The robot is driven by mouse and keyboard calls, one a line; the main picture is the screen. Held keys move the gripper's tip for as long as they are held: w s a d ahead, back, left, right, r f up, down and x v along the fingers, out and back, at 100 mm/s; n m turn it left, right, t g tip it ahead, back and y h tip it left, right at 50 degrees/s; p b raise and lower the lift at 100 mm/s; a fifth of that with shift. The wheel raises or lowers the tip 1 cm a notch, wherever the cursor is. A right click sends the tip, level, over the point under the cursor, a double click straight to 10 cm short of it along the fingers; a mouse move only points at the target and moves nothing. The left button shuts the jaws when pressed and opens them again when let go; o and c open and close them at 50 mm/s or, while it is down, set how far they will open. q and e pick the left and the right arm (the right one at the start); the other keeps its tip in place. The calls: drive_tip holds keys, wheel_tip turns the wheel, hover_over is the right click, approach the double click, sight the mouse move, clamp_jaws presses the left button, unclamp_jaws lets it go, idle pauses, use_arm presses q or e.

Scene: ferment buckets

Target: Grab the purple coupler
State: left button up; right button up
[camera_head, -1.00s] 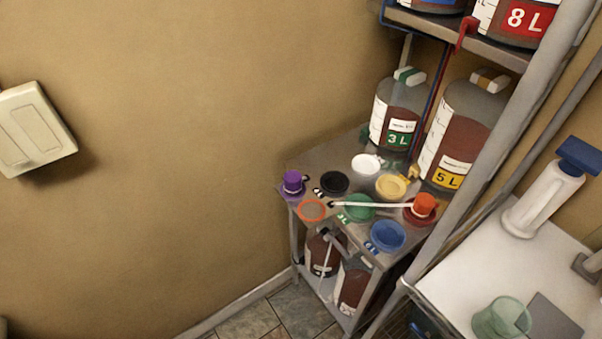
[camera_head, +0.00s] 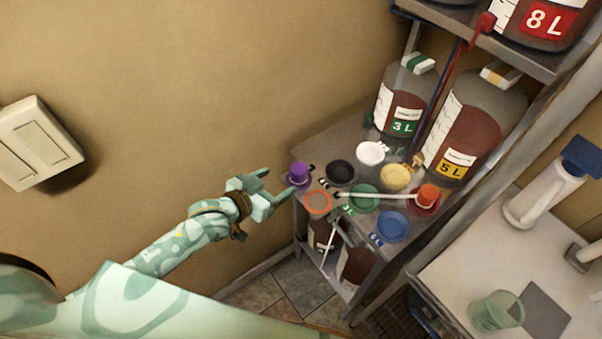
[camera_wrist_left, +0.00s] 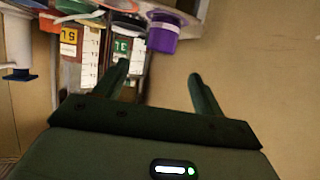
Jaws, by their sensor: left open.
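The purple coupler (camera_head: 299,174) stands upright on the left corner of the metal shelf top (camera_head: 322,146), at its edge. My left gripper (camera_head: 277,181) is open and empty in the head view, just left of the coupler, its fingers pointing toward it and apart from it. In the left wrist view the purple coupler (camera_wrist_left: 163,34) shows ahead of the open fingers of my left gripper (camera_wrist_left: 161,88), with a gap between. My right gripper is not in view.
An orange ring (camera_head: 318,202), a black lid (camera_head: 340,172) and a green lid (camera_head: 364,197) lie close to the coupler. A white stick (camera_head: 375,196) lies across the shelf top. Large jugs (camera_head: 402,100) stand behind.

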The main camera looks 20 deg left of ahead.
sight(298, 169)
use_arm(q)
drive_tip(key=x, duration=0.3)
drive_tip(key=shift+w+f, duration=0.25)
drive_tip(key=shift+w, duration=0.1)
drive_tip(key=b+x, duration=0.1)
drive_tip(key=x, duration=0.5)
drive_tip(key=shift+w+d+b, duration=0.15)
drive_tip(key=shift+w+b, duration=0.05)
drive_tip(key=shift+b, duration=0.2)
drive_tip(key=shift+s+r, duration=0.1)
drive_tip(key=c, duration=1.1)
